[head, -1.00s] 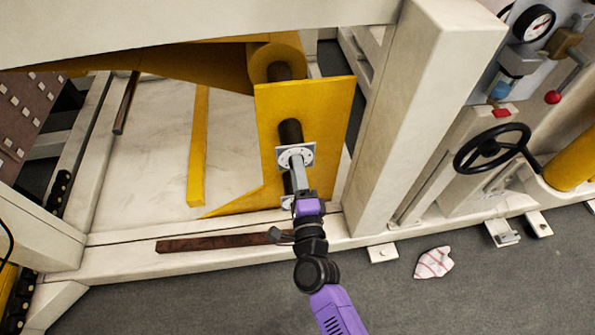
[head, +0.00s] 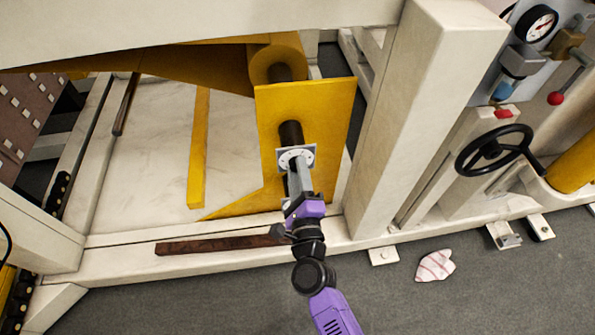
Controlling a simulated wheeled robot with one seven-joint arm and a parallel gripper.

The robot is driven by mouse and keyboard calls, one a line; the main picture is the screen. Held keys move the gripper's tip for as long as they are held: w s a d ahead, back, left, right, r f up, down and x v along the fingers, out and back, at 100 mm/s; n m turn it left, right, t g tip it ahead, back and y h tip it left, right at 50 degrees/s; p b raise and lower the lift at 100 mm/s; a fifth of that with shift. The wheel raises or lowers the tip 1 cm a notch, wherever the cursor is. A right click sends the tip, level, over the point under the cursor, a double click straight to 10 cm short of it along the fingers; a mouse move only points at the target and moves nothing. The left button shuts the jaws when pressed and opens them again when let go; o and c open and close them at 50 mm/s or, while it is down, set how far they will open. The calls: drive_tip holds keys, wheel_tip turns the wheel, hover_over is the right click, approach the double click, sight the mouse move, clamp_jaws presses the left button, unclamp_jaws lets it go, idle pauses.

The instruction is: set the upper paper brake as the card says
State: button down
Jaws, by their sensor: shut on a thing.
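The upper paper brake (head: 308,151) is a small light square plate with a round white dial, at the end of a dark shaft (head: 291,132) in front of a yellow panel. My gripper (head: 298,172) reaches up to it from below and is shut at the middle of the dial. The part it grips, seemingly the brake's knob, is mostly hidden by the fingers. The dial's marks are too small to read, and my gripper covers its lower part. A second, lower brake is mostly hidden behind my gripper. I cannot make out a card.
A pale beam (head: 255,241) with a dark brown bar (head: 215,245) runs below the brake. A thick pale post (head: 418,120) stands to the right. Beyond it are a black handwheel (head: 494,150) and a gauge (head: 541,23). A striped cloth (head: 435,265) lies on the clear grey floor.

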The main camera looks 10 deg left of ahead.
drive_tip(key=shift+f, duration=0.1)
drive_tip(key=c, duration=0.9)
unclamp_jaws()
drive_tip(key=shift+c, duration=0.2)
drive_tip(key=v, duration=0.7)
drive_tip(key=shift+s+p, duration=0.3)
drive_tip(key=shift+s, duration=0.05)
drive_tip(key=shift+d, duration=0.1)
